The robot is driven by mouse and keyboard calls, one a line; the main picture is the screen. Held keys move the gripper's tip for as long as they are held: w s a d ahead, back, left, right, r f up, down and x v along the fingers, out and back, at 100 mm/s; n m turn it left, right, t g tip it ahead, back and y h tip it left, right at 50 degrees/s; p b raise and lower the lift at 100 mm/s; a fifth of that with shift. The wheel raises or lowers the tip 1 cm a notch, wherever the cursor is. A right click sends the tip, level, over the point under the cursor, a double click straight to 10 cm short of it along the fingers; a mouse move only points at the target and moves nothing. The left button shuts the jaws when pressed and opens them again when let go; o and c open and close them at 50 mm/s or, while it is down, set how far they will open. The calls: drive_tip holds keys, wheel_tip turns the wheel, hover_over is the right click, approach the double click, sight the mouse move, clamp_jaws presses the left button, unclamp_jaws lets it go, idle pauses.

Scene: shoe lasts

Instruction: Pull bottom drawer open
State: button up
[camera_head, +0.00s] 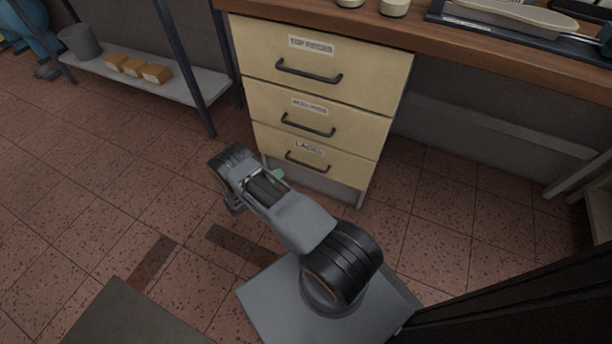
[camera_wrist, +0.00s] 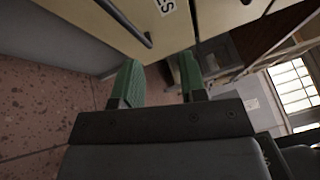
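The bottom drawer (camera_head: 347,170) is the lowest cream front of a three-drawer cabinet and carries a "LACES" label. It looks shut. Its dark bar handle (camera_head: 306,163) crosses the front below the label; in the wrist view the handle (camera_wrist: 126,24) shows at the top, left of centre. My gripper (camera_wrist: 158,74) has two green fingers, spread apart with nothing between them. The handle lies beyond the fingertips, not between them. In the head view only a bit of green fingertip (camera_head: 277,174) shows, low in front of the cabinet's left side; my arm hides the rest.
The middle drawer (camera_head: 350,137) and top drawer (camera_head: 375,75) above look shut. A wooden worktop (camera_head: 470,50) overhangs the cabinet. A low grey shelf (camera_head: 190,86) with small boxes (camera_head: 132,68) stands at left. The tiled floor (camera_head: 430,200) right of the cabinet is clear.

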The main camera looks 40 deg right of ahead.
sight(306, 165)
wheel_tip(306, 165, down, 6)
drive_tip(key=s+n+t+h+b, duration=0.1)
drive_tip(key=n+t+b, duration=0.1)
drive_tip(key=n, duration=0.1)
drive_tip(key=d, duration=0.4)
drive_tip(key=d+r+b, duration=0.1)
drive_tip(key=d, duration=0.4)
drive_tip(key=w+d+r, duration=0.1)
drive_tip(key=d, duration=0.3)
drive_tip(key=shift+d, duration=0.15)
clamp_jaws()
